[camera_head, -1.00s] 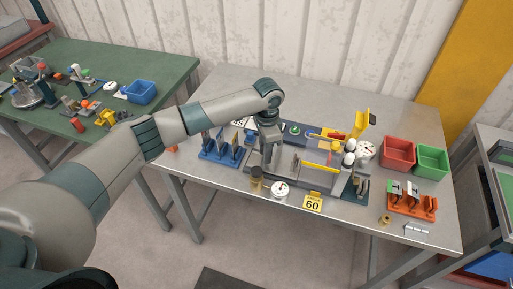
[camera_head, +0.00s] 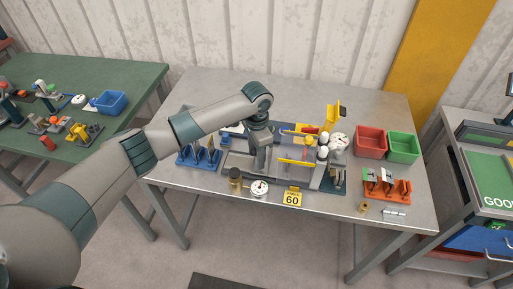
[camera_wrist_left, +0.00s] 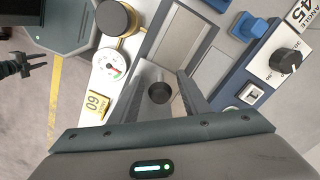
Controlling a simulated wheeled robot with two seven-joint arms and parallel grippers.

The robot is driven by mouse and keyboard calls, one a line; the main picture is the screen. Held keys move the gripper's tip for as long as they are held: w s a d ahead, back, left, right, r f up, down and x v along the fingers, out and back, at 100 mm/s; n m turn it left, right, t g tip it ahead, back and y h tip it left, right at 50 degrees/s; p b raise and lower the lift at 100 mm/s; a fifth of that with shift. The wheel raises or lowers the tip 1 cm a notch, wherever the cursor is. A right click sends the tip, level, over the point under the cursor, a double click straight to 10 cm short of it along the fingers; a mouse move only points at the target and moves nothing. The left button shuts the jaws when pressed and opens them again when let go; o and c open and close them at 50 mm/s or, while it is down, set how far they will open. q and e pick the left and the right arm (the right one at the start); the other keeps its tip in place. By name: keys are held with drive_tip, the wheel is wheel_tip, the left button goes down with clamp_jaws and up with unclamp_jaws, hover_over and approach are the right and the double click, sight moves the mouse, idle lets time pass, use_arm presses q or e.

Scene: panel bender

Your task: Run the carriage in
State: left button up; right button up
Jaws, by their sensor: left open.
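The panel bender (camera_head: 232,163) stands on the grey metal table, with a yellow bar (camera_head: 297,161) across its right part. My left gripper (camera_head: 258,168) reaches down over the bender's left part. In the left wrist view, its two fingers (camera_wrist_left: 160,90) are apart, one on each side of a dark round knob (camera_wrist_left: 159,93). I cannot tell whether they touch it. A grey slide plate (camera_wrist_left: 184,42) lies beyond the knob; I cannot tell which part is the carriage. A dark two-pronged shape, possibly my right gripper (camera_wrist_left: 25,65), shows at the left edge of the wrist view.
A dial gauge (camera_head: 259,188) and a yellow 60 sign (camera_head: 292,198) stand along the bender's front. A blue rack (camera_head: 199,157) is left of it. Red (camera_head: 370,143) and green (camera_head: 403,148) bins and an orange rack (camera_head: 387,185) are to the right. Bare table lies behind.

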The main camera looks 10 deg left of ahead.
use_arm(q)
drive_tip(key=shift+r, duration=0.1)
wheel_tip(320, 180, up, 17)
drive_tip(key=b, duration=0.5)
drive_tip(key=shift+r, duration=0.1)
drive_tip(key=shift+c, duration=0.3)
